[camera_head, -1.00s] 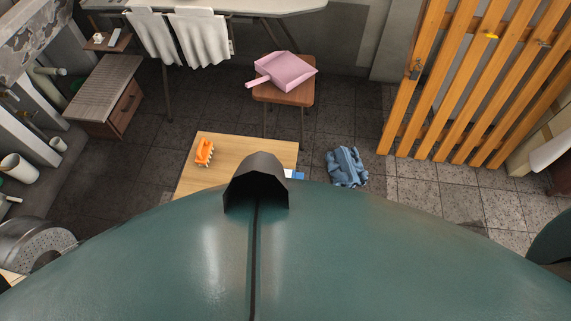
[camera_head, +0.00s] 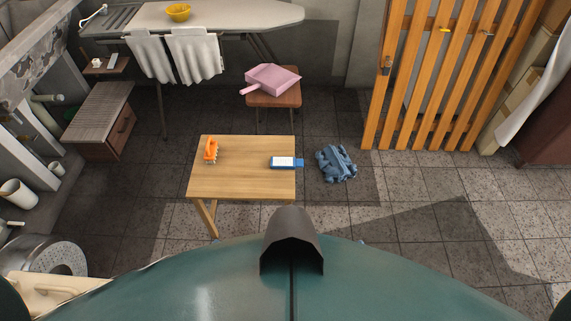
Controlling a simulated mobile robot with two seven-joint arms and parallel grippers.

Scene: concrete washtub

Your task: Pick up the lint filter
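A small flat blue item with a white panel (camera_head: 283,162) lies on the low wooden table (camera_head: 225,187), near its right edge. Its blue tab reaches to or slightly past that edge. It may be the lint filter, but it is too small to be sure. An orange brush-like item with pale bristles (camera_head: 211,149) stands at the left of the same table. Neither of my grippers shows; my own green body fills the bottom of the view.
A crumpled blue cloth (camera_head: 336,163) lies on the floor right of the table. Behind, a pink dustpan (camera_head: 272,78) rests on a stool (camera_head: 275,101). A slatted wooden screen (camera_head: 424,70) stands right. Floor at right is clear.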

